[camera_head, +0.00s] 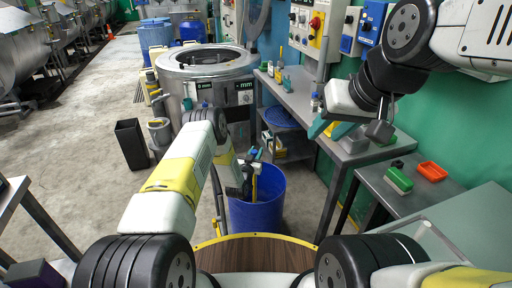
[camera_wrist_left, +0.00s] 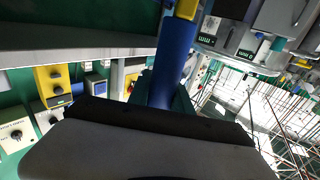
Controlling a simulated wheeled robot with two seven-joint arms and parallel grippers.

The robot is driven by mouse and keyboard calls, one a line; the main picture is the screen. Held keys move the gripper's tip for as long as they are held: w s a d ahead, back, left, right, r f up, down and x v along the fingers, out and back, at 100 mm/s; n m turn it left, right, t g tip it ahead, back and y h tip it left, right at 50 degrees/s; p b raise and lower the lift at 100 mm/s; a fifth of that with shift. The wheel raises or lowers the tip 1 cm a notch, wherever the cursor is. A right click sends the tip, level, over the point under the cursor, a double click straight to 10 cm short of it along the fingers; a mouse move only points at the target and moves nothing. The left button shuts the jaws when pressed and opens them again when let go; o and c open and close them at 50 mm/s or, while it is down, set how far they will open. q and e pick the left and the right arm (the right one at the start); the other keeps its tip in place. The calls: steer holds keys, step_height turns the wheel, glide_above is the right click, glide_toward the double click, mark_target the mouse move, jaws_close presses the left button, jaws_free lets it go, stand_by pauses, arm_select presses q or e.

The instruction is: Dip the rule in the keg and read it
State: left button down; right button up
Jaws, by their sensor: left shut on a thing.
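A blue open-topped keg (camera_head: 258,218) stands on the floor just beyond the curved wooden edge. My left gripper (camera_head: 250,165) is over its mouth, shut on the rule. The rule shows as a thin yellow strip (camera_head: 254,188) below the gripper, reaching down to the keg's opening; its lower end is hidden. In the left wrist view the rule (camera_wrist_left: 170,75) is a blue shaft with a yellow part at the top, held between teal fingers. No markings are readable. My right gripper (camera_head: 335,128) has teal fingers spread apart and looks empty, above the grey bench on the right.
A steel drum machine (camera_head: 205,62) stands behind the keg. A grey bench (camera_head: 295,98) with bottles runs along the green wall.

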arm_select(q)
step_height(320, 180, up, 32)
stand_by(1.6)
stand_by(0.4)
